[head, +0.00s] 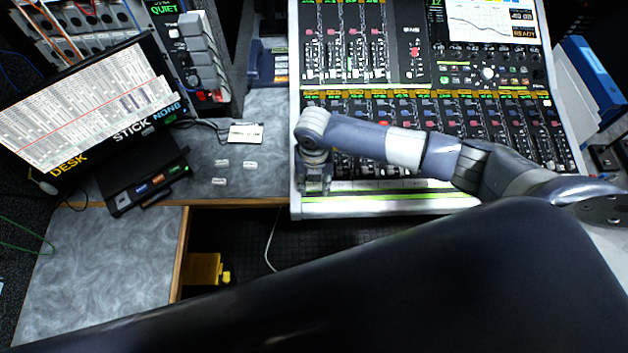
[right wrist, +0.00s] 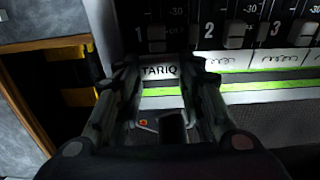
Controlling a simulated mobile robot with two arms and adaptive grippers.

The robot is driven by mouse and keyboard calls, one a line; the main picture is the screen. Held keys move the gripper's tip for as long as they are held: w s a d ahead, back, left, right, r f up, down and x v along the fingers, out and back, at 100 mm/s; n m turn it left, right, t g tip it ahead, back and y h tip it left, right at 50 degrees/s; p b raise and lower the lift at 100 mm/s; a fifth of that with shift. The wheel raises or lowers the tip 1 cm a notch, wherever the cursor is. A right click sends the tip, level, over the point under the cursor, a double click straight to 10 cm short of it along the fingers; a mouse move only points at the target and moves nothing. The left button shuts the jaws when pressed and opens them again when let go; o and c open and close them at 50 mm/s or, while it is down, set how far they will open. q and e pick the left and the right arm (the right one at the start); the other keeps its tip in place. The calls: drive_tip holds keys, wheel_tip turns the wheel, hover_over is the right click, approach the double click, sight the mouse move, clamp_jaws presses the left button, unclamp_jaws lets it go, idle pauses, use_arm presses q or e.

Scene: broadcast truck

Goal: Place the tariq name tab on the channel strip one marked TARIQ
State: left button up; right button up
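A pale label with the dark word TARIQ (right wrist: 160,73) shows between my right fingertips in the right wrist view. It lines up with the pale label row at channel one of the mixing console. I cannot tell whether it is a loose tab or part of the console, or whether the fingers touch it. My right gripper (head: 314,184) is low over the console's front left corner; it also shows in the right wrist view (right wrist: 162,68), fingers apart, hiding part of channel one. Small white tabs (head: 221,163) lie on the grey desk, their lettering unreadable. My left gripper is out of view.
The mixing console (head: 400,204) has a raised front edge with a green line. Left of it are a small card (head: 245,133), a tilted monitor (head: 80,110) and a dark button box (head: 145,182). A gap with a yellow object (head: 203,269) opens below the desk.

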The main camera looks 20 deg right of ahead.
sight(314, 186)
drive_tip(key=shift+o, duration=1.3)
drive_tip(key=shift+r, duration=0.25)
wheel_tip(314, 186, up, 12)
drive_tip(key=b, duration=0.2)
drive_tip(key=shift+f, duration=0.15)
